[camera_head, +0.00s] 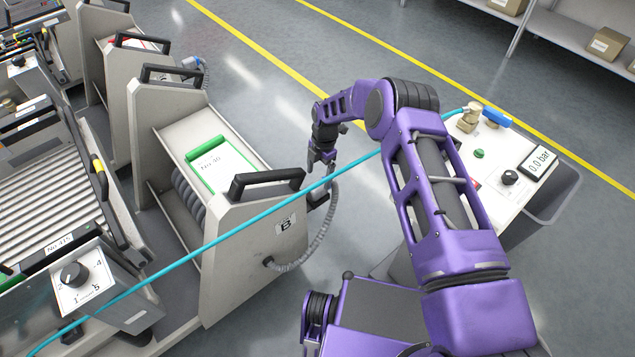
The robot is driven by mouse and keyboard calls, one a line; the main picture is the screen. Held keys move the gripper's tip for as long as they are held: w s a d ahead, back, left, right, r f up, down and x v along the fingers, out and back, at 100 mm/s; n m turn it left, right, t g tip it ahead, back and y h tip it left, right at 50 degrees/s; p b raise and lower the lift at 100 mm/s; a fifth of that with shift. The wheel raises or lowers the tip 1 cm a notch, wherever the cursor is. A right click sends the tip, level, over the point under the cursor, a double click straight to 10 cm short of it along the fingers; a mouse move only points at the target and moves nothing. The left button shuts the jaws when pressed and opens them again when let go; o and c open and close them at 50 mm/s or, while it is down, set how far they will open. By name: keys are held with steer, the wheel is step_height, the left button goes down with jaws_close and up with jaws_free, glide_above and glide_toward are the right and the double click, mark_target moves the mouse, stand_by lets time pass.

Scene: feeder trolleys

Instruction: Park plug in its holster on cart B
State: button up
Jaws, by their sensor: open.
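Cart B (247,245) is a pale grey trolley marked "B", with a black handle (268,182) on top. A grey corrugated hose (322,236) leaves its end panel low down and curves up to beside my gripper. My gripper (321,166) points down just right of the handle and is open. A dark part (317,198) sits below the gripper at the cart's upper right corner. It may be the holster or the plug; I cannot tell which. The plug itself is not clearly visible, nor whether it is seated or touches the fingers.
A cyan hose (225,236) crosses the view in front of cart B. A roller conveyor (50,205) with a dial box (85,285) stands left. More trolleys (122,95) stand behind. A console (545,140) reading "0.0 bar" stands right. Floor beyond is clear.

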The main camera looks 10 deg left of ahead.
step_height(320, 180, up, 12)
steer(key=w, duration=0.1)
steer(key=shift+d+f+p, duration=0.15)
steer(key=shift+d+p, duration=0.25)
steer(key=shift+p, duration=0.05)
